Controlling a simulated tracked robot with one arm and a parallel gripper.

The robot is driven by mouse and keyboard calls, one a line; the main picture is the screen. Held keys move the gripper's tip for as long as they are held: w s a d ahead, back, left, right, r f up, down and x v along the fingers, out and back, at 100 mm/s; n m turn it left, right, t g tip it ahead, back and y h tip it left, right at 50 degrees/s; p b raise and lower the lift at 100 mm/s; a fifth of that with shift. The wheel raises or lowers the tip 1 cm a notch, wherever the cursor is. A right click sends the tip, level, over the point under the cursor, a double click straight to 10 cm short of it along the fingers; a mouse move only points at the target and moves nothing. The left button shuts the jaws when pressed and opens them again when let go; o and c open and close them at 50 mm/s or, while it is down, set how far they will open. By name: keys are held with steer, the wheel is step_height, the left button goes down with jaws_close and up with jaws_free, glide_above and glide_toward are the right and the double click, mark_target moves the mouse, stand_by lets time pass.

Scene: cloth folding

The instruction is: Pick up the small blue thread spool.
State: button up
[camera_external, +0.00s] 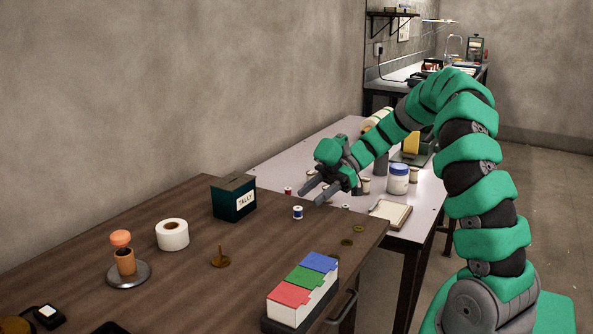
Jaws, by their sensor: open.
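The small blue thread spool (297,213) has pale ends and stands upright on the brown wooden table (190,262), near its far right edge. My gripper (312,196) is open and empty. Its fingers point down and to the left, and in the picture they show just above and to the right of the spool. The gripper appears apart from the spool; how high it is above the table is hard to tell.
A dark green TALLY box (233,199) stands left of the spool. A box with red, green and blue lids (302,287) is in front. A white tape roll (172,235) is farther left. Behind, a light table (290,160) holds a white jar (398,179) and several spools.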

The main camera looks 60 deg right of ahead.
mark_target(298, 212)
steer(key=shift+s+b+x, duration=0.2)
steer(key=shift+b+x, duration=0.05)
steer(key=shift+x, duration=1.05)
steer(key=shift+s+b+x, duration=0.15)
steer(key=shift+b+x, duration=0.05)
steer(key=shift+x, duration=1.15)
steer(key=shift+f, duration=0.15)
jaws_close()
